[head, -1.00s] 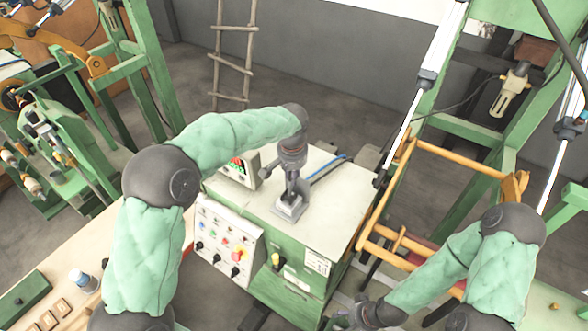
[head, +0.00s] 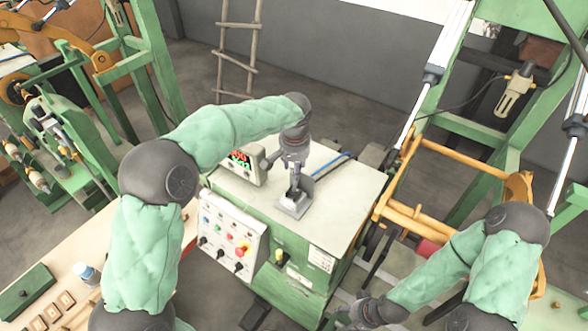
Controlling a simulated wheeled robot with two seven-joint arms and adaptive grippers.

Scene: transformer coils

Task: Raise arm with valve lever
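The valve lever's grey housing (head: 292,206) stands on top of the pale control cabinet (head: 347,203). My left gripper (head: 295,180) points down right above it, at the lever. The lever itself is mostly hidden by the gripper, and I cannot tell how the fingers sit on it. The orange arm (head: 465,168) is a ladder-like frame to the right of the cabinet, between green posts. My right gripper (head: 352,316) is low at the bottom edge, to the right of the cabinet's front. Its fingers are too small and cut off to read.
A control panel (head: 230,240) with knobs and buttons faces the front of the cabinet. A small display box (head: 243,166) sits beside my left gripper. A workbench (head: 103,262) stands at lower left. Green machine frames (head: 152,70) stand at left and right.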

